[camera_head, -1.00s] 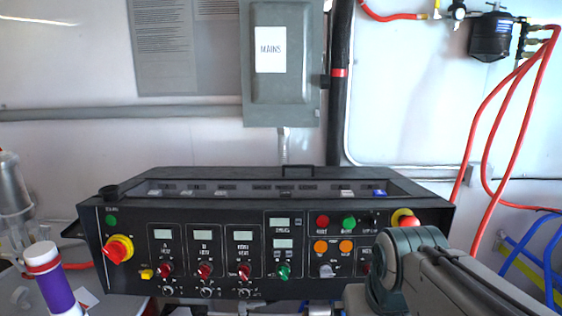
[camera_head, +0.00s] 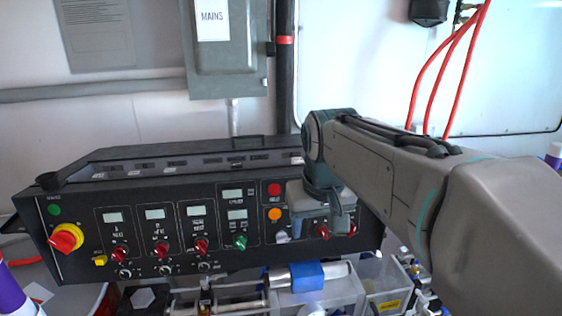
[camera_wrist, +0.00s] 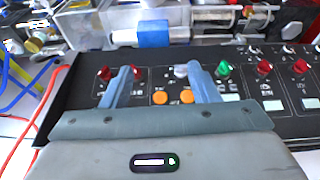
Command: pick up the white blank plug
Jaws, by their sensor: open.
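I cannot pick out a white blank plug with certainty in either view. A pale grey-white knob sits low on the black control panel (camera_head: 85,225). In the wrist view this knob (camera_wrist: 181,70) shows beside my right finger, among red, green and orange controls. My gripper (camera_wrist: 160,70) is open, its two blue-grey fingers apart with nothing held between them. In the head view my gripper (camera_head: 322,210) is in front of the panel's right part and hides some of its controls. I cannot tell whether the fingers touch the panel.
Below the panel are clear bins (camera_head: 345,290), a blue block (camera_head: 307,276) around a pale cylinder, and small bottles. A grey MAINS box (camera_head: 228,55) hangs on the wall behind. Red hoses (camera_head: 430,75) hang at upper right. A red-and-yellow switch (camera_head: 66,238) juts from the panel's left.

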